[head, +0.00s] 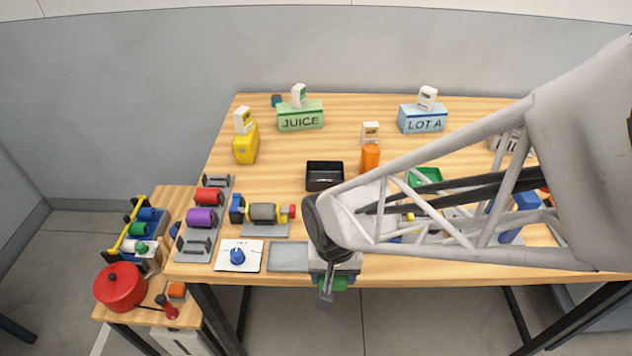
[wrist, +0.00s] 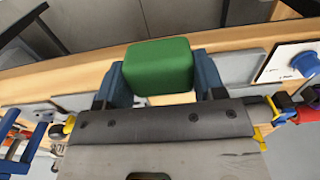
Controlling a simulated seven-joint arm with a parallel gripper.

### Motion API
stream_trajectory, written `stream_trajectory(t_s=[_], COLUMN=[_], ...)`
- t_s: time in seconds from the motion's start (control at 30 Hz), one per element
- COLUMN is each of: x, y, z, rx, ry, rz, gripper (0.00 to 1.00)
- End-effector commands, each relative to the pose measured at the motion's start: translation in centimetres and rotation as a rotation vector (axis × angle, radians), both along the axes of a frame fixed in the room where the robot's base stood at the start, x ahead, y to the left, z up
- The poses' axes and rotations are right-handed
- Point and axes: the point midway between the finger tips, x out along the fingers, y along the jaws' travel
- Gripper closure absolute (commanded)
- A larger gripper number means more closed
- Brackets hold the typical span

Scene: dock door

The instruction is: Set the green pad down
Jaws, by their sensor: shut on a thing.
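The green pad (wrist: 158,64) is a rounded green block held between the two blue fingers of my gripper (wrist: 157,82) in the wrist view. In the head view, the pad (head: 334,284) shows only in part beneath my gripper (head: 328,288), which appears at the table's front edge. My gripper is shut on the pad. The height of the pad above the table is hard to tell.
A flat grey plate (head: 288,257) lies left of my gripper, beside a white card with a blue knob (head: 237,256). A black tray (head: 324,176) and orange bottle (head: 370,158) stand behind. My arm hides much of the table's right side.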

Motion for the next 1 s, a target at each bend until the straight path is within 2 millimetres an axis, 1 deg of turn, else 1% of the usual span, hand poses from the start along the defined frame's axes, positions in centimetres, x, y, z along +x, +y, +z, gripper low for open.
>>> stream_trajectory(t_s=[0.1,0.6,0.8,1.0], x=[1.4,7.0,8.4,8.8], y=[0.6,3.2,3.9,4.0], z=[-0.2,-0.7,-0.9,-0.9], rx=[-0.001,0.0,0.0,0.0], ry=[0.001,0.0,0.0,-0.001], rz=[0.0,0.0,0.0,0.0], gripper=[0.6,0.6,0.6,0.6])
